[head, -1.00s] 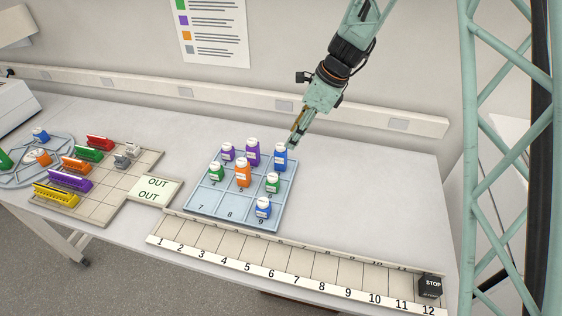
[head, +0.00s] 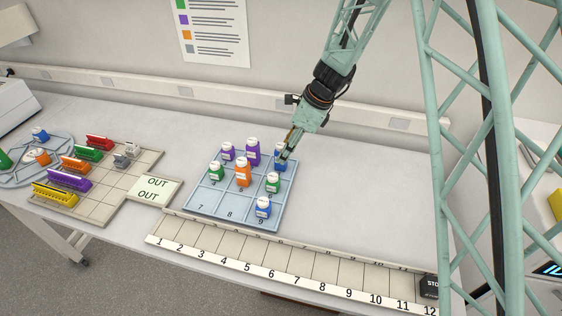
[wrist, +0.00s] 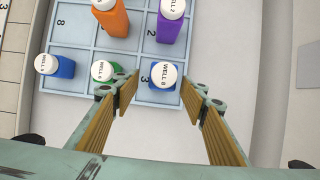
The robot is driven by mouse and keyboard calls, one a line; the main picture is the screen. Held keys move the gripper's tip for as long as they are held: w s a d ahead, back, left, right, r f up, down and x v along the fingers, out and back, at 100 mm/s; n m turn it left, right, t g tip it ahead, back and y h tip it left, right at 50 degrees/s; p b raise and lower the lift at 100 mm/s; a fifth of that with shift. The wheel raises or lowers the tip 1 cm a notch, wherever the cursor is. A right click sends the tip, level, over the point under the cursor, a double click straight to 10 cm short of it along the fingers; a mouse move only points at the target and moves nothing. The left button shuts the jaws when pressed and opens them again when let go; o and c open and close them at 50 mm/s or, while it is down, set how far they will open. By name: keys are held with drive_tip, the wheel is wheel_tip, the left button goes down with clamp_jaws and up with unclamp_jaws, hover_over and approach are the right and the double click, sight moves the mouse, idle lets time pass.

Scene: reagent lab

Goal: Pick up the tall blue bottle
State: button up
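The tall blue bottle (head: 277,158) stands upright in the back right cell of the blue numbered tray (head: 229,205). My gripper (head: 287,148) is at the bottle and hides part of it in the head view. In the wrist view the bottle's white cap (wrist: 163,73) lies between the tips of my open gripper (wrist: 158,86), with a gap on each side. I cannot tell how far down the fingers reach along it. A shorter blue bottle (head: 263,207) stands in the front right cell.
Close by in the tray are a green bottle (head: 272,182), a tall purple bottle (head: 252,153) and a tall orange bottle (head: 242,173). A numbered rail (head: 299,273) runs along the front. The bench right of the tray is clear.

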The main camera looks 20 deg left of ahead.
drive_tip(key=shift+f, duration=0.15)
drive_tip(key=shift+x, duration=2.45)
drive_tip(key=shift+w, duration=0.15)
drive_tip(key=shift+c, duration=0.5)
drive_tip(key=c, duration=0.8)
